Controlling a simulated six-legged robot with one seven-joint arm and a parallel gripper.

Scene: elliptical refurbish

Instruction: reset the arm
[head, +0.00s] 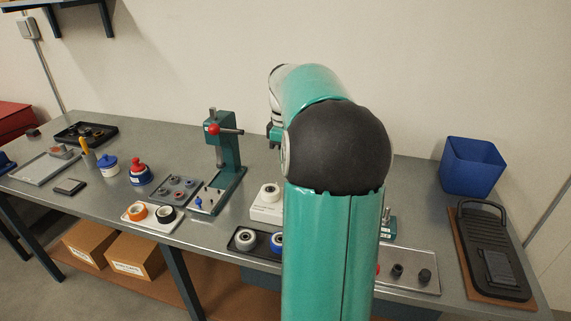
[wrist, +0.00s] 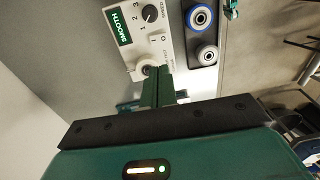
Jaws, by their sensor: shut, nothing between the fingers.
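My gripper (wrist: 157,84) shows in the wrist view with its green fingers together and nothing between them. Its fingertips point at a white control box (wrist: 150,35) with a green SMOOTH label, a black dial and a switch.
A dark tray (head: 233,246) holds two wheels, one blue-rimmed (wrist: 199,17). A green press (head: 224,150) stands left of my arm. A blue bin (head: 471,167) and a black ribbed board (head: 492,245) are at right. Several small parts and trays cover the bench's left.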

